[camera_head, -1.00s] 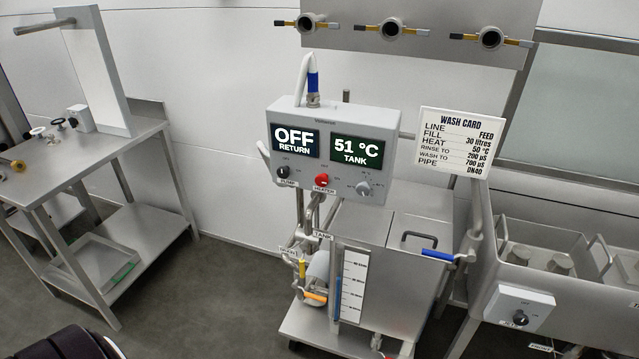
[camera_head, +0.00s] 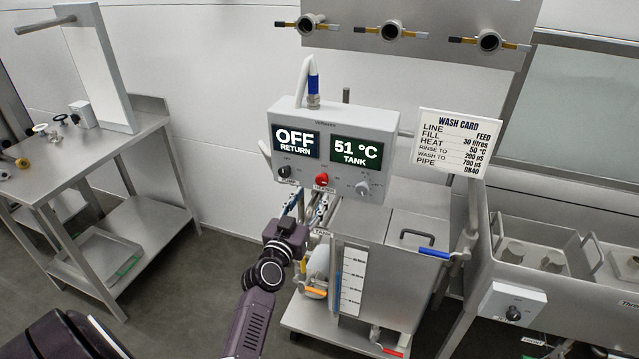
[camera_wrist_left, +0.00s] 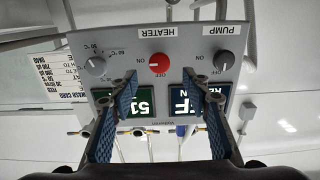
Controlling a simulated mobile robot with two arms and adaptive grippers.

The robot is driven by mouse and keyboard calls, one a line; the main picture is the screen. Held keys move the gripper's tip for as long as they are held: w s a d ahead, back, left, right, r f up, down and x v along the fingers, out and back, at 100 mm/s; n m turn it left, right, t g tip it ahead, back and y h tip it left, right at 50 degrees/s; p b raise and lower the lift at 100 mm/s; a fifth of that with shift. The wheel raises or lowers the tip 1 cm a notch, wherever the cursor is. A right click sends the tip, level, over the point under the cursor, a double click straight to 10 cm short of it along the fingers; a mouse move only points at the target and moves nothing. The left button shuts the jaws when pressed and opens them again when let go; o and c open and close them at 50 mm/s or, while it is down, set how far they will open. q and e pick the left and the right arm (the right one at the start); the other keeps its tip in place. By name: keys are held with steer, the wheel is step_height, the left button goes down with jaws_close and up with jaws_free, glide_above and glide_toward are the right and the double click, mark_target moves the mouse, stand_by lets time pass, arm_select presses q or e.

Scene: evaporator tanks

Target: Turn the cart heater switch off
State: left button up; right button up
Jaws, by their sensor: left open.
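The cart's control box (camera_head: 330,150) has a red heater knob (camera_head: 321,180) at its lower middle. The knob also shows upside down in the left wrist view (camera_wrist_left: 159,62), with a small pale mark on the side towards the ON label. The screens read OFF RETURN and 51 °C TANK. My left gripper (camera_head: 306,204) is open and empty, just below the box in the head view. In the left wrist view its two blue-padded fingers (camera_wrist_left: 162,82) stand on either side of the red knob's line, apart from it. My right gripper is not in view.
The black pump knob (camera_head: 284,172) and a grey dial (camera_head: 362,188) flank the heater knob. The wash card (camera_head: 457,144) stands right of the box. The cart's tank (camera_head: 395,240) is below. A steel table (camera_head: 90,170) stands left, a sink (camera_head: 545,225) right.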

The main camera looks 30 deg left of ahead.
mark_target(321, 183)
arm_select(q)
steer(key=x, duration=0.7)
steer(key=shift+w+f, duration=0.15)
steer(key=c, duration=1.1)
steer(key=shift+c, duration=0.3)
